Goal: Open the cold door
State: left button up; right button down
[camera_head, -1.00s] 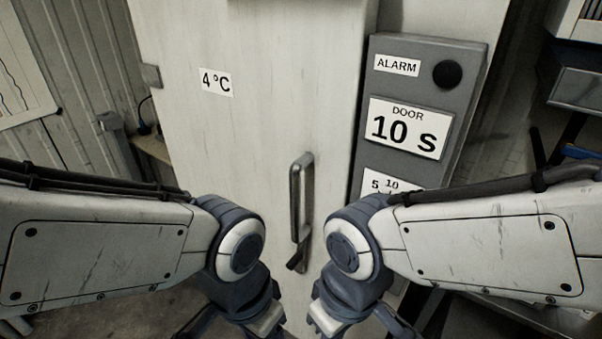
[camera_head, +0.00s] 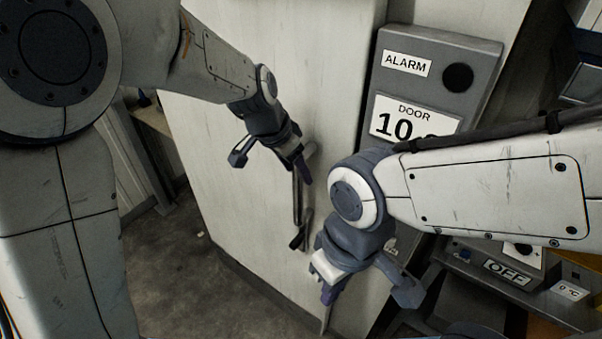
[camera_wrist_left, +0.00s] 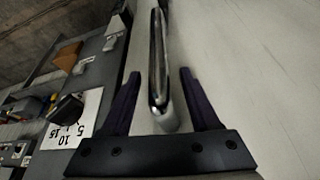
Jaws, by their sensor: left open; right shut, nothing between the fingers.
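The cold door (camera_head: 235,215) is a tall pale panel; I see no clear gap at its edge. Its upright metal bar handle (camera_head: 297,208) has a dark latch piece (camera_head: 297,242) near its lower end. My left gripper (camera_head: 303,172) is open at the handle's upper part, partly covering it. In the left wrist view, the handle (camera_wrist_left: 158,55) runs between the two spread fingers of the left gripper (camera_wrist_left: 160,76), without visible contact. My right gripper (camera_head: 328,296) is shut and empty, low and to the right of the handle, in front of the door's lower right side.
A grey alarm panel (camera_head: 480,50) with a "DOOR 10" label stands right of the door. A bench with an "OFF" label (camera_head: 507,273) and small devices lies at lower right. The floor (camera_head: 180,255) left of the door is open.

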pick_arm(q)
jog(key=shift+p+x, duration=0.3)
jog(key=shift+x, duration=1.95)
grip_shut()
jog(key=shift+r, duration=0.1)
